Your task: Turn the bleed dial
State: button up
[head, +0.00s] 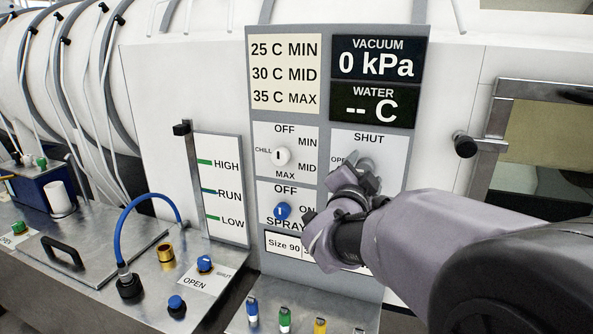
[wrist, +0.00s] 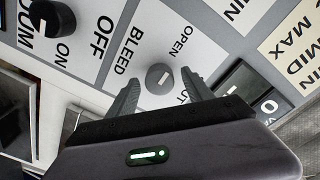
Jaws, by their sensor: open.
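The bleed dial (wrist: 159,77) is a round grey knob with a short white mark, on a white plate labelled BLEED, OPEN and SHUT. In the wrist view it sits between the two fingertips of my open gripper (wrist: 160,86), with a gap to each finger. The mark slants; I cannot tell which end is its pointer. In the head view my gripper (head: 356,180) is in front of the plate under the word SHUT and mostly hides the dial. One finger covers part of the word SHUT in the wrist view. Nothing is held.
Left of the plate are a white chill knob (head: 281,156) and a blue spray knob (head: 282,211). Vacuum (head: 375,58) and water (head: 373,103) displays are above, reading 0 kPa and -- C. A door with a black knob (head: 465,146) is at the right.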

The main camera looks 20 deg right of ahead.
grip_shut()
